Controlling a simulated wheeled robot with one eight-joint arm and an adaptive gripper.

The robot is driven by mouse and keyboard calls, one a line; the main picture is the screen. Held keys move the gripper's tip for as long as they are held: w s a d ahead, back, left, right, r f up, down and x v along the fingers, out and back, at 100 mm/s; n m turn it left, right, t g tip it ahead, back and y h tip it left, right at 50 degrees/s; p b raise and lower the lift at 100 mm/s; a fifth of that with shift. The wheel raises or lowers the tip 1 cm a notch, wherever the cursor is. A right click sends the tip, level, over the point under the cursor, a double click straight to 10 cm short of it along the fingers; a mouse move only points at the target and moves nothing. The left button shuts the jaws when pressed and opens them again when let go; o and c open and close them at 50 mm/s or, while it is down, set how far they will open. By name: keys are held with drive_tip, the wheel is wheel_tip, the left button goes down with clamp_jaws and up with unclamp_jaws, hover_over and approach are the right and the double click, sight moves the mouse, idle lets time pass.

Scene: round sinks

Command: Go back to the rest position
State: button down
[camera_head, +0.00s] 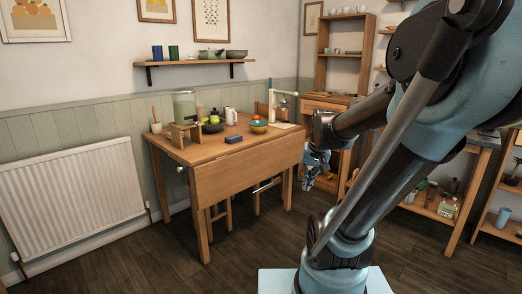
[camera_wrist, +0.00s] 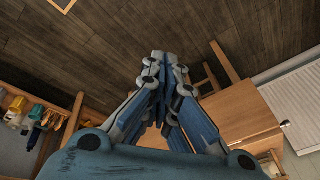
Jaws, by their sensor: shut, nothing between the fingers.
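My gripper (camera_wrist: 167,58) is shut and empty in the wrist view, with its fingertips together above the dark wood floor. In the head view my gripper (camera_head: 307,184) hangs low at the end of my arm, just right of the wooden table (camera_head: 245,172). A gap of floor shows between it and the table legs. My arm fills the right part of the head view and hides part of the shelves behind it.
The table carries a fruit bowl (camera_head: 213,127), a teal bowl (camera_head: 258,127), a dark box (camera_head: 233,139) and a glass dispenser (camera_head: 184,106). A chair stands beneath it. A radiator (camera_head: 72,185) is at left, open shelving (camera_head: 431,207) at right. Floor (camera_head: 190,262) is clear in front.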

drive_tip(key=s+d+f, duration=0.1)
drive_tip(key=s+f, duration=0.1)
drive_tip(key=s, duration=0.4)
drive_tip(key=s+d+f+n+h, duration=0.1)
drive_tip(key=s+f, duration=0.2)
drive_tip(key=s, duration=0.3)
drive_tip(key=shift+d+f+g, duration=0.25)
drive_tip(key=shift+g, duration=0.05)
drive_tip(key=shift+s, duration=0.1)
drive_tip(key=shift+w+f, duration=0.2)
drive_tip(key=shift+w, duration=0.2)
idle(0.8)
